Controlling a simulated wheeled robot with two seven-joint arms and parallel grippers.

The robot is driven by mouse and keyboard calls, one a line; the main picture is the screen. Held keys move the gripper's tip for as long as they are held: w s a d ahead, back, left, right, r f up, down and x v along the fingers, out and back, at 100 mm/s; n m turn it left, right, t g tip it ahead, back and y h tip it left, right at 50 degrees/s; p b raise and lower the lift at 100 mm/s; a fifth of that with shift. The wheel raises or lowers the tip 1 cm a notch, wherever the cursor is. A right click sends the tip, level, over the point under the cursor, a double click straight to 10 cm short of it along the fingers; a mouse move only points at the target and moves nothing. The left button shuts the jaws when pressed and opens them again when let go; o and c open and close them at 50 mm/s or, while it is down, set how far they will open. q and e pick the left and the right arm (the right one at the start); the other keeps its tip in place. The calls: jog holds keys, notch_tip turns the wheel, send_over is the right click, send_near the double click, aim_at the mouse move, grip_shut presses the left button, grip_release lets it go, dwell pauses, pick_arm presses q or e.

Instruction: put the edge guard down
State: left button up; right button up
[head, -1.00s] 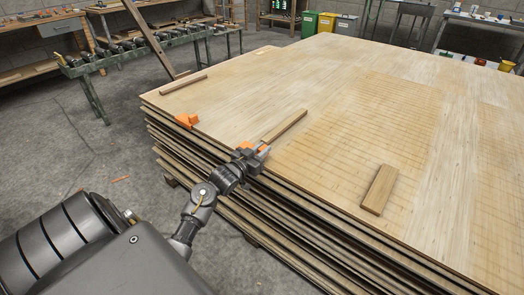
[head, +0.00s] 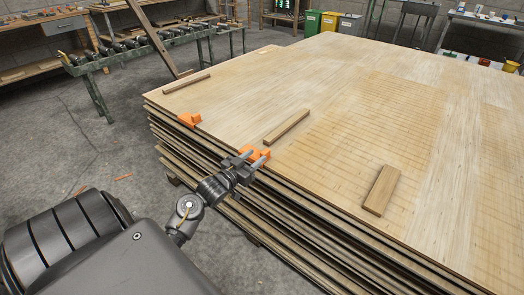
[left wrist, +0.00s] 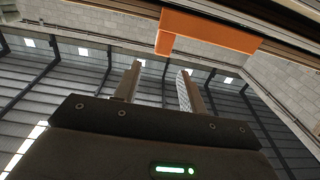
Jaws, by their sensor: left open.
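An orange edge guard (head: 258,152) sits at the near edge of the veneer stack (head: 340,110), just past my left gripper (head: 249,161). The gripper is open, with its two fingers apart and pointing at the guard. In the left wrist view the orange guard (left wrist: 208,30) lies along the stack's edge, beyond the fingertips (left wrist: 160,80), and nothing is between the fingers. In the head view the fingers partly cover the guard, so I cannot tell whether they touch it. My right gripper is not in view.
A second orange guard (head: 189,120) sits on the same edge, further left. Wooden battens (head: 286,127), (head: 381,190) and (head: 186,83) lie on the top sheet. A roller conveyor (head: 150,50) stands behind at the left. The grey floor (head: 95,150) left of the stack is mostly clear.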

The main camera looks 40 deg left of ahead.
pick_arm(q)
jog(key=s, duration=0.6)
jog(key=s+d+f+g, duration=0.4)
jog(key=d+f, duration=0.1)
jog(key=f, duration=0.4)
jog(key=s+d+f+g, duration=0.4)
jog(key=d+f, duration=0.2)
jog(key=f, duration=0.2)
jog(key=s+d+f+m+g, duration=0.2)
jog(key=s+d+f+g, duration=0.5)
jog(key=s+d, duration=0.3)
jog(key=s+f, duration=0.1)
jog(key=s, duration=0.3)
jog(key=shift+d+f+h, duration=0.15)
jog(key=shift+d+h, duration=0.15)
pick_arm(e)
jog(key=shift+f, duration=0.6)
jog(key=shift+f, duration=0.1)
